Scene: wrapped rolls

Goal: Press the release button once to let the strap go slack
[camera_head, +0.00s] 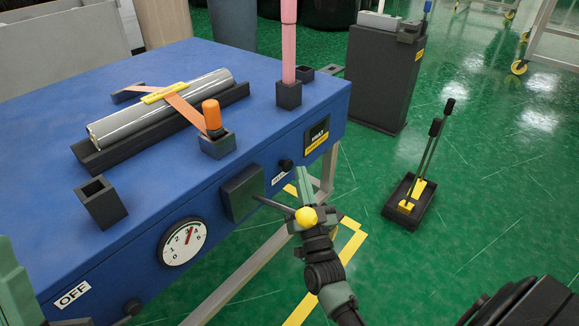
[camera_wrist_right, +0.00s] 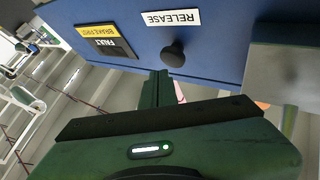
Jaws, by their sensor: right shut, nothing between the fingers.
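The release button (camera_head: 286,164) is a black round knob on the front of the blue bench. In the right wrist view the knob (camera_wrist_right: 174,54) stands out below the RELEASE label (camera_wrist_right: 171,18). My right gripper (camera_head: 302,172) is shut and empty, in front of the panel and near the button. In the wrist view its fingers (camera_wrist_right: 155,90) are just below the knob, with a gap showing. The orange strap (camera_head: 185,109) crosses the silver wrapped roll (camera_head: 110,122) to an orange-handled post (camera_head: 211,115). Part of my left arm shows at the left edge; its fingers are unclear.
A pink post (camera_head: 289,40) stands on the bench (camera_head: 165,190). A black pedal-like stand (camera_head: 408,200) is on the green floor at right.

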